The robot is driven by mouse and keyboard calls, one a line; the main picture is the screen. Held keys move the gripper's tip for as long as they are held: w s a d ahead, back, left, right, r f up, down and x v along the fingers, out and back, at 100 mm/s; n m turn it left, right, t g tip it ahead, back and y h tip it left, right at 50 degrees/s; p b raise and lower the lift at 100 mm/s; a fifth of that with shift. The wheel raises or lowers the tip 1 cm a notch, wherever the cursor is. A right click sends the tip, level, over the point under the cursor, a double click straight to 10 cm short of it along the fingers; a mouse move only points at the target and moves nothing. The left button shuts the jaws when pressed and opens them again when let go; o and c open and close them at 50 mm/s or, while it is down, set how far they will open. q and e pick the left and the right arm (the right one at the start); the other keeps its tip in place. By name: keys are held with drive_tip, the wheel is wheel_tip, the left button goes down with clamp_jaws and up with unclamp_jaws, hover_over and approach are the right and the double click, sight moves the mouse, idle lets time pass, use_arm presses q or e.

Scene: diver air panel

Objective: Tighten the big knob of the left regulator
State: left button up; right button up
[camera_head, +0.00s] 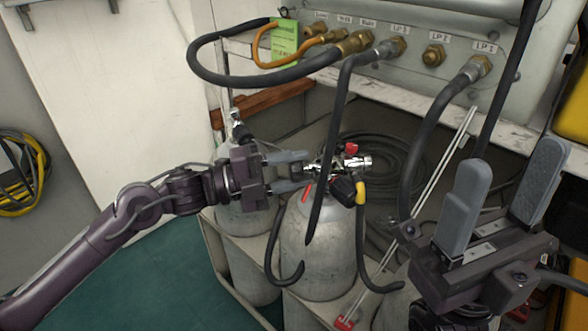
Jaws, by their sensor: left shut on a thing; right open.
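A regulator (351,163) with chrome and red parts sits on top of the front grey cylinder (317,245). A dark knob (297,172) is at its left end. My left gripper (299,171) reaches in from the left, and its two fingers are closed on this knob, one on each side. The fingers partly hide the knob. A black round part (345,191) with a yellow-ended hose hangs at the regulator's right. My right gripper (508,173) is open and empty at the lower right, its fingers pointing up, apart from the regulator.
A panel (460,30) with labelled brass fittings runs along the top. Black hoses (337,125) hang from it, one passing just in front of the regulator. Another cylinder with a valve (238,126) stands behind left. Coiled hose (385,165) lies behind. Green floor (170,285) is clear.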

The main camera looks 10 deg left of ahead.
use_arm(q)
drive_tip(key=o, duration=1)
drive_tip(key=shift+p+v, duration=0.7)
drive_tip(key=shift+v, duration=3.2)
